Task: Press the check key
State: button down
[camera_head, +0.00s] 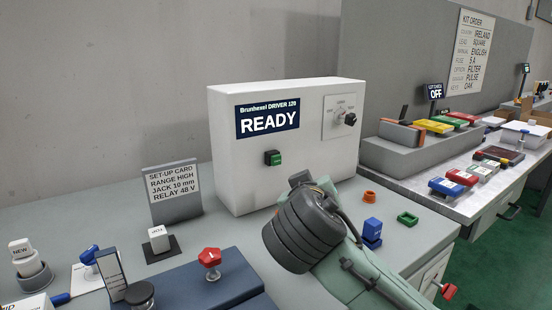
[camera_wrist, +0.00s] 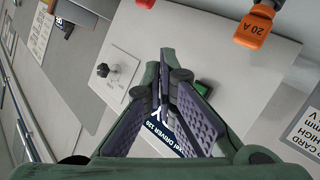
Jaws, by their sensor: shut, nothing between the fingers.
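The machine (camera_head: 225,180) is a white box with a dark screen (camera_head: 267,119) that reads READY. A small green key in a dark frame (camera_head: 273,157) sits on its front below the screen; its marking is too small to read. In the wrist view the green key (camera_wrist: 203,87) shows partly behind a finger. My gripper (camera_wrist: 162,62) is shut and empty, its fingertips close together in front of the machine's face, just to the left of the key in that view. I cannot tell whether it touches the face. In the head view my wrist hides most of the fingers.
A knob (camera_head: 350,119) is on the machine's right side. A set-up card (camera_head: 172,190), a white TOP block (camera_head: 158,239) and a red star knob (camera_head: 210,258) stand to the left. Blue (camera_head: 373,229) and green (camera_head: 407,218) pieces lie right of my arm.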

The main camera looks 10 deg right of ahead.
jog(key=w+a, duration=0.3)
jog(key=w, duration=0.5)
jog(key=shift+a, duration=0.2)
jog(key=shift+w, duration=0.15)
dwell(1.4)
jog(key=shift+w+a, duration=0.15)
jog(key=shift+w, duration=0.2)
jog(key=shift+w+a, duration=0.15)
jog(key=shift+w, duration=0.3)
dwell(0.7)
jog(key=shift+s+d, duration=0.35)
jog(key=shift+s, duration=0.5)
jog(key=shift+s+d+b, duration=0.15)
jog(key=shift+s+d, duration=0.15)
jog(key=shift+s, duration=0.5)
jog(key=shift+s+d+b, duration=0.2)
jog(key=shift+s+d, duration=0.15)
jog(key=shift+s, duration=0.4)
jog(key=shift+s+d+b, duration=0.15)
jog(key=shift+s+d, duration=0.15)
jog(key=shift+s, duration=0.5)
